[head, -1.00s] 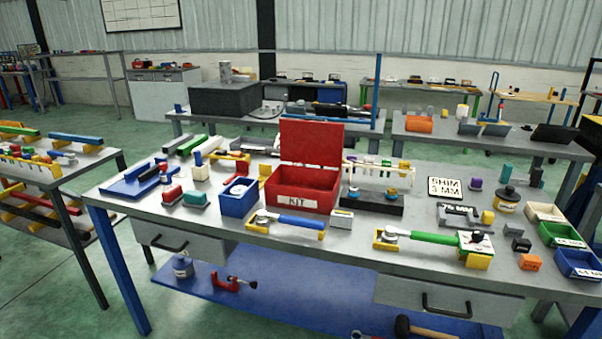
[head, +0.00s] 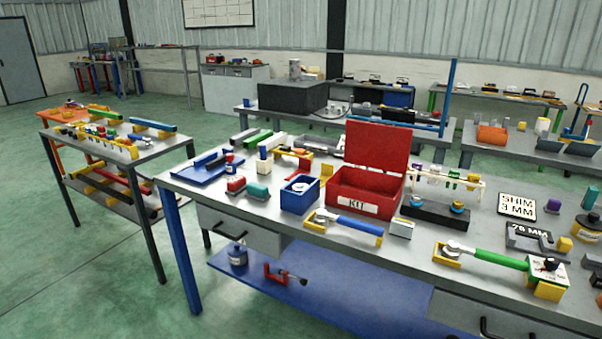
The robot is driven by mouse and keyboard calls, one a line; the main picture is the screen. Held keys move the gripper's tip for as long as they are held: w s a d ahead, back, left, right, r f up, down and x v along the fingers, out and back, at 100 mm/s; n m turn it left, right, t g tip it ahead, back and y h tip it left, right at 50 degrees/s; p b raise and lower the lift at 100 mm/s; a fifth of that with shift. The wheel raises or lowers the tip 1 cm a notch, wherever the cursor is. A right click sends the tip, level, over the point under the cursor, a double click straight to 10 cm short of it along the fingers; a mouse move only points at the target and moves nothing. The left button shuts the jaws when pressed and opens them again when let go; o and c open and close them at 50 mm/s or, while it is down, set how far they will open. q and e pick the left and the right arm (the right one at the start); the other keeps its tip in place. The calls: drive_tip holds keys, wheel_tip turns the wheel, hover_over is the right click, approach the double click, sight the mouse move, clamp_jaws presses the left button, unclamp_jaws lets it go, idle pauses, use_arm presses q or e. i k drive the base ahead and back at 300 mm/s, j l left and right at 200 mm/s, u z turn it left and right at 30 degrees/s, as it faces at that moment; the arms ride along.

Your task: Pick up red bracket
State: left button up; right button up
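No piece is plainly a red bracket at this size. A red C-shaped piece (head: 276,276) with a dark rod lies on the blue lower shelf (head: 345,305) under the main table. A thin red piece (head: 306,165) stands near the yellow parts behind the blue bin. A long red bar (head: 120,190) lies on the lower level of the left cart. Neither of my grippers is in view.
The main table (head: 410,262) is crowded with an open red kit box (head: 350,203), a blue bin (head: 299,196) and clamps. A cart (head: 170,147) stands to its left. Green floor (head: 90,285) is open at front left and between cart and table.

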sight(304, 164)
drive_tip(key=i+j, duration=0.65)
drive_tip(key=j, duration=0.25)
drive_tip(key=i+j, duration=0.35)
drive_tip(key=j, duration=0.15)
